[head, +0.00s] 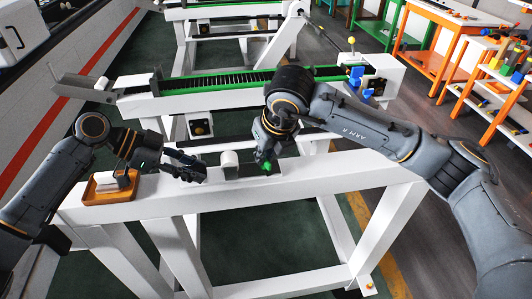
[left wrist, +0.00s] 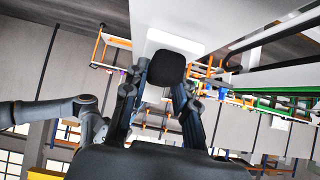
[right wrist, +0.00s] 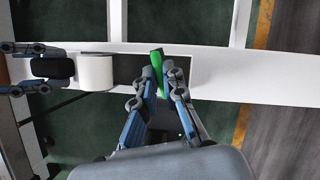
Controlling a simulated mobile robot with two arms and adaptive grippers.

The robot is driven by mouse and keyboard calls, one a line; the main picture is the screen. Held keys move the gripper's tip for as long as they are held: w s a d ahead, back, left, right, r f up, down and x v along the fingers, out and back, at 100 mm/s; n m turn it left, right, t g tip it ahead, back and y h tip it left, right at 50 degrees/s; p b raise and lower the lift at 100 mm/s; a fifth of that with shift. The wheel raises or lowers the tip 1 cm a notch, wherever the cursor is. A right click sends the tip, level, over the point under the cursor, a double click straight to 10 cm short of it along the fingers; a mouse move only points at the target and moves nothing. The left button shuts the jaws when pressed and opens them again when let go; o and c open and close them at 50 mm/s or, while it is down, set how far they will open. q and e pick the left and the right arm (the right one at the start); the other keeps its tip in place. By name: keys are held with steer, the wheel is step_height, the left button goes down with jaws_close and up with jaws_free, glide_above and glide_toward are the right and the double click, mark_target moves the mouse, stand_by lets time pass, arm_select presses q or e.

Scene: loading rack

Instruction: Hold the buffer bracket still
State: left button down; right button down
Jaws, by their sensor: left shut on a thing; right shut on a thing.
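The buffer bracket shows as a white rounded block (head: 230,161) on the white rack beam, with a black end piece (left wrist: 166,68). My left gripper (head: 200,172) is on its left, its fingers shut around the black end piece; this also shows in the right wrist view (right wrist: 53,68). The white part (right wrist: 97,72) is beside those fingers. My right gripper (right wrist: 166,90) points down over the beam, right of the bracket. It is shut on a small green piece (right wrist: 157,68), whose lower end is near the beam; I cannot tell if it touches.
A dark rectangular patch (right wrist: 126,70) lies on the beam between the bracket and the green piece. An orange tray (head: 112,190) sits at the beam's left end. A green-edged conveyor (head: 220,82) runs behind. The beam's right part (head: 350,178) is clear.

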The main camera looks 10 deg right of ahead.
arm_select(q)
steer(key=shift+f, duration=0.1)
arm_select(e)
steer(key=shift+m+h, duration=0.6)
steer(key=shift+m, duration=1)
steer(key=c, duration=1.4)
jaws_free()
steer(key=v, duration=1.2)
steer(key=shift+a, duration=0.15)
